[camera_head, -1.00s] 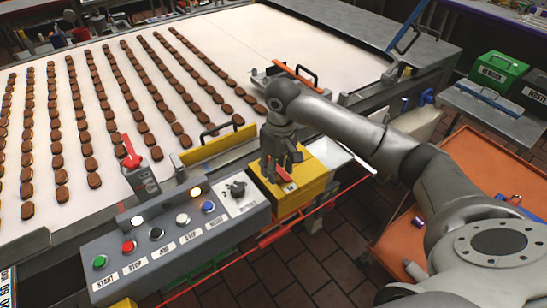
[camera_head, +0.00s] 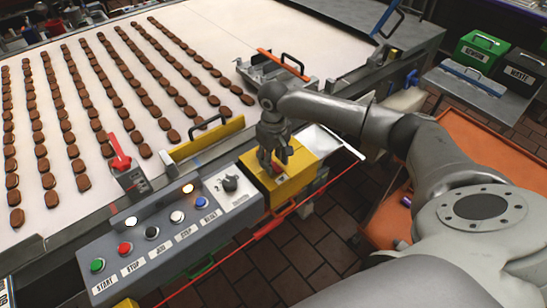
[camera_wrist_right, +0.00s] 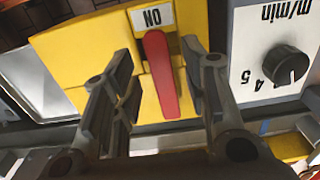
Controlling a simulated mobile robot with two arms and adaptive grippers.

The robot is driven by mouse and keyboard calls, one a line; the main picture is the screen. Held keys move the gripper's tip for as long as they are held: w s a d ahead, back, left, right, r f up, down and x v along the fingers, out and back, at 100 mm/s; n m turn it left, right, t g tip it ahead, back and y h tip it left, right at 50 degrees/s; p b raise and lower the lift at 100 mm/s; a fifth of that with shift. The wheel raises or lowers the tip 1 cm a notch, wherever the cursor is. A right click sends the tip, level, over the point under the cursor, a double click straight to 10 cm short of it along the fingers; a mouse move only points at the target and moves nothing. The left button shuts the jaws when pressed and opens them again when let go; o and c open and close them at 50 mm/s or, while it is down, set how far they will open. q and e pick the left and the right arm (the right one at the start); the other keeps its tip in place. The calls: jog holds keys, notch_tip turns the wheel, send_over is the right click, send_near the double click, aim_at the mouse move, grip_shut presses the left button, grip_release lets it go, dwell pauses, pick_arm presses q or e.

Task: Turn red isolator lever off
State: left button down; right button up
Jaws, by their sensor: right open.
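The red isolator lever (camera_wrist_right: 161,76) is on a yellow box (camera_wrist_right: 85,55) in the right wrist view. Its upper end in that view meets the white ON label (camera_wrist_right: 152,16). My right gripper (camera_wrist_right: 163,108) is open, with one finger on each side of the lever and visible gaps between. In the head view, my right gripper (camera_head: 273,163) is over the yellow box (camera_head: 295,182) and hides most of the lever. My left gripper is not in view.
A grey control panel (camera_head: 140,262) with several coloured buttons and a black knob (camera_head: 230,184) stands left of the box. Another red lever (camera_head: 119,152) rises behind the panel. A conveyor (camera_head: 225,60) with rows of brown biscuits lies behind.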

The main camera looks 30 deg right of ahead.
jog(key=shift+f, duration=0.3)
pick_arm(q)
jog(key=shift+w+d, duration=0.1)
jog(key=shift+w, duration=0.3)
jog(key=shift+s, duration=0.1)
pick_arm(e)
jog(key=shift+c, duration=0.9)
grip_shut()
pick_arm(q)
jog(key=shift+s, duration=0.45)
